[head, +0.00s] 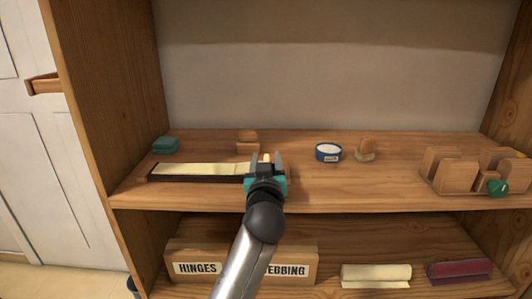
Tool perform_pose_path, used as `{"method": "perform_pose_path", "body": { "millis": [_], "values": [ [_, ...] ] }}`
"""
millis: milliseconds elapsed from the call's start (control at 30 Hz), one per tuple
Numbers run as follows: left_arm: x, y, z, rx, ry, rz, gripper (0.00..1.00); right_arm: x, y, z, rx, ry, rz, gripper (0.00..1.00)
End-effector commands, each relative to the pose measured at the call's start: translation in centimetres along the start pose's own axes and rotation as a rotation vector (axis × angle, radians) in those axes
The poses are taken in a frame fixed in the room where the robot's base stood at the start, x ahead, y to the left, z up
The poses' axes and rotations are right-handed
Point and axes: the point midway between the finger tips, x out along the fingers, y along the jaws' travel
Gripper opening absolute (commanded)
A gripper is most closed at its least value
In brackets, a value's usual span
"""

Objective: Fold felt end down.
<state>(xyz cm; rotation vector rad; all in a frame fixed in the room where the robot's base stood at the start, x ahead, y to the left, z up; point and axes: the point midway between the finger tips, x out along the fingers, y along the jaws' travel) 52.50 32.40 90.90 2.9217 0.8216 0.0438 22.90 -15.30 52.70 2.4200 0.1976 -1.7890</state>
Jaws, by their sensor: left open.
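A long, low piece with a dark side and a pale cream strip on top (195,169) lies on the upper shelf, left of centre. I cannot tell from here which part of it is felt. My left gripper (267,159) is at its right end, with the fingers apart and pointing toward the back of the shelf. A small cream bit shows between or just behind the fingers. The gripper hides the right end of the piece, so I cannot tell whether it touches it.
On the upper shelf (340,193) are a teal block (166,144), a small wooden block (247,137), a round blue tin (328,152), a wooden-handled tool (366,148) and a wooden rack (450,170). A labelled box (240,267) and rolls (376,275) sit below.

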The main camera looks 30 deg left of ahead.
Motion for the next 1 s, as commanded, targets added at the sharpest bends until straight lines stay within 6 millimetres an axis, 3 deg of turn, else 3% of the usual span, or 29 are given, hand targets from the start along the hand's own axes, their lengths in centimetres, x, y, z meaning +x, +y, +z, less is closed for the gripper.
{"method": "perform_pose_path", "body": {
  "millis": [467,900,1000],
  "values": [
    [-0.21,0.04,-0.01,0.0,0.001,-0.003,0.5,-0.29,0.2,0.12,0.001,-0.003,0.004,0.86],
    [-0.19,0.03,-0.01,0.0,0.0,-0.003,0.01,-0.11,0.23,0.31,0.001,-0.006,0.004,0.86],
    [-0.19,0.03,-0.01,0.0,0.0,-0.003,0.0,-0.06,0.22,0.38,0.001,-0.008,0.004,0.86]
  ]
}}
